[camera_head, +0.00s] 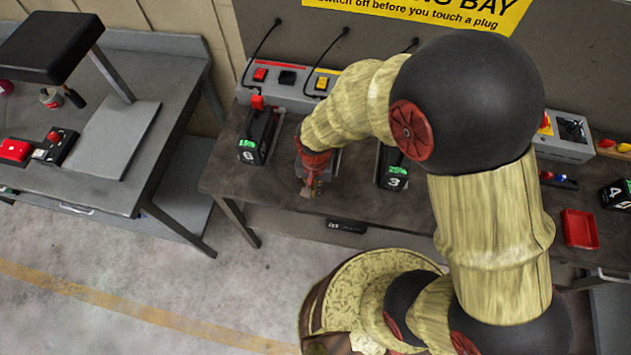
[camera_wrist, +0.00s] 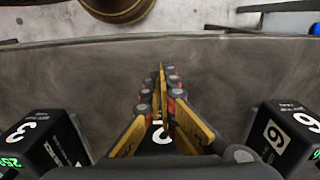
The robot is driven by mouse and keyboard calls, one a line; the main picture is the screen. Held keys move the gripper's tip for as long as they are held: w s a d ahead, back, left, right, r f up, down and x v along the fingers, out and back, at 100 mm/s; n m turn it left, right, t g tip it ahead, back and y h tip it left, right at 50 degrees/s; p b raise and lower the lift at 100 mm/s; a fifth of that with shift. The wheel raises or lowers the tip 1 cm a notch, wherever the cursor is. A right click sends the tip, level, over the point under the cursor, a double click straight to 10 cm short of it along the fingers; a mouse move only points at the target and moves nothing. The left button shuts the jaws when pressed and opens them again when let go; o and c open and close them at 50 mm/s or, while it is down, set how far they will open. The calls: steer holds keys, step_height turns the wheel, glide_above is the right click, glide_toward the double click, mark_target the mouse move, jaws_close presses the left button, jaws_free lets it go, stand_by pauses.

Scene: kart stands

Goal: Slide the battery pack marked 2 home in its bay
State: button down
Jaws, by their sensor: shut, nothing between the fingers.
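The battery pack marked 2 (camera_wrist: 161,137) shows in the wrist view only as a white numeral on black, between and behind my fingers. Its body and how deep it sits in its bay are hidden. In the head view my arm and gripper cover most of that spot. My gripper (camera_head: 312,188) points down over the bench, between packs 6 and 3. In the wrist view my gripper (camera_wrist: 161,72) has its yellow-sided fingers together, with nothing between the tips. I cannot tell whether the fingers touch pack 2.
Pack 6 (camera_head: 254,142) stands left of my gripper and pack 3 (camera_head: 392,172) right, both close. Charger boxes with cables (camera_head: 290,84) stand behind. A red tray (camera_head: 579,228) and pack 4 (camera_head: 615,194) are farther right. The bench front (camera_head: 232,186) is clear.

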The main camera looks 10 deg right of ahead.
step_height(320, 180, down, 2)
steer(key=shift+s, duration=0.1)
steer(key=w, duration=0.1)
steer(key=w+d, duration=0.1)
steer(key=shift+w+r, duration=0.25)
steer(key=shift+w, duration=0.1)
steer(key=shift+w+d, duration=0.2)
steer(key=shift+w, duration=0.4)
steer(key=shift+r, duration=0.1)
steer(key=shift+w+d, duration=0.3)
steer(key=shift+w, duration=0.55)
steer(key=shift+w+d, duration=0.3)
steer(key=shift+w, duration=0.5)
steer(key=shift+w+d, duration=0.3)
steer(key=shift+w, duration=0.55)
steer(key=shift+s, duration=0.1)
